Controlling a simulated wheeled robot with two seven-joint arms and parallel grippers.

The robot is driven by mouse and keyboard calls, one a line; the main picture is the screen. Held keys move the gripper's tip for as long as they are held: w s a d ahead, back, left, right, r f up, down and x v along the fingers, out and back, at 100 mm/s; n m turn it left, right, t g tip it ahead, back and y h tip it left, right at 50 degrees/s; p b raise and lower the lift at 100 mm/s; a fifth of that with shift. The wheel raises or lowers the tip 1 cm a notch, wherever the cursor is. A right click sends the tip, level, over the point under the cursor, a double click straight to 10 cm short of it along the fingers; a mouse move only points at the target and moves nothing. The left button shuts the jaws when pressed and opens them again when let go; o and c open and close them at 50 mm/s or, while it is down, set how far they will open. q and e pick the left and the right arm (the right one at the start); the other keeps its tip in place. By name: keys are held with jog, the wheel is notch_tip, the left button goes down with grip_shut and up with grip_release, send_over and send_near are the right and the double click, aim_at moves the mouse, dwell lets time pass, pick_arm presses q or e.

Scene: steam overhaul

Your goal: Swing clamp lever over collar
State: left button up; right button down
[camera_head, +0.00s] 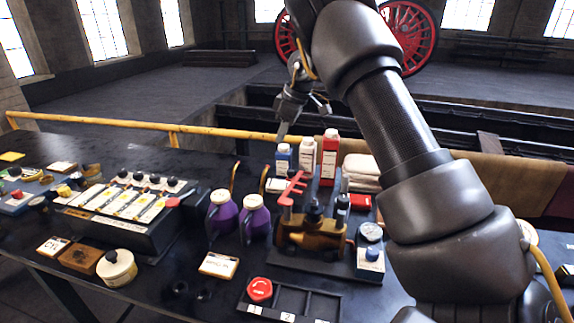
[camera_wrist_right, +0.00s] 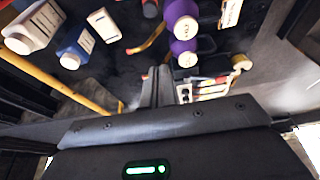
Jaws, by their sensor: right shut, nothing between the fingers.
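A red lever (camera_head: 291,189) stands raised and tilted at the left of a brass-coloured fixture (camera_head: 312,238) on a dark base. Dark cylindrical fittings (camera_head: 314,213) rise from the fixture; I cannot tell which part is the collar. My right gripper (camera_head: 282,133) is shut and empty, pointing down above and behind the lever, apart from it, near the small bottles. Its closed fingers also show in the right wrist view (camera_wrist_right: 157,85). My right arm covers the area right of the fixture. My left gripper is out of view.
Two purple bottles (camera_head: 255,218) stand left of the fixture. A yellow rail (camera_head: 150,129) runs along the back.

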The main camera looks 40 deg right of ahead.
aim_at(293, 183)
jog(key=shift+f, duration=0.1)
jog(key=p+x, duration=0.2)
jog(key=x, duration=0.8)
jog(key=s+d, duration=0.2)
jog(key=s, duration=0.1)
jog(key=shift+s+d+p, duration=0.15)
jog(key=shift+s+p, duration=0.1)
jog(key=shift+p, duration=0.05)
